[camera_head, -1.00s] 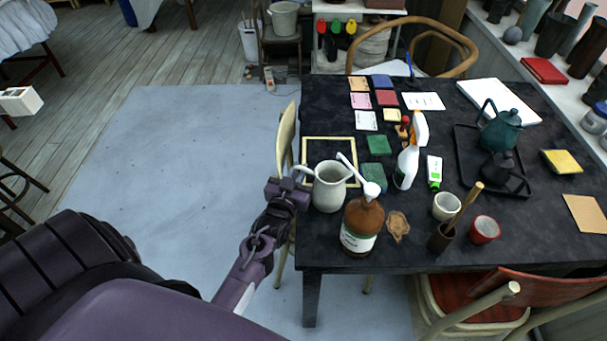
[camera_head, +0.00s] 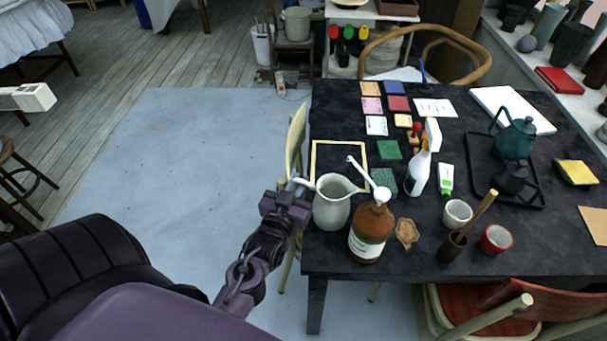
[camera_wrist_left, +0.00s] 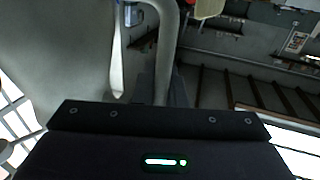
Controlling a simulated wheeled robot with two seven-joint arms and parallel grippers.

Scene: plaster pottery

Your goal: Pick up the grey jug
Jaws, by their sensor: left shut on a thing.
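The grey jug (camera_head: 332,209) is upright at the left edge of the dark table (camera_head: 440,235), with its handle toward the left. My left gripper (camera_head: 291,196) is at the jug's left side, shut on the handle. In the left wrist view the pale curved handle (camera_wrist_left: 166,45) runs down between the fingers, with a large grey surface (camera_wrist_left: 65,55), apparently the jug's body, to its left. The jug's base is close to the tabletop; I cannot tell whether it touches. My right gripper is out of view.
A brown pump bottle (camera_head: 371,232) stands close at the jug's right, its white spout reaching toward the jug. A yellow frame (camera_head: 313,160) lies behind the jug. A pale chair (camera_head: 296,135) stands at the table's left edge.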

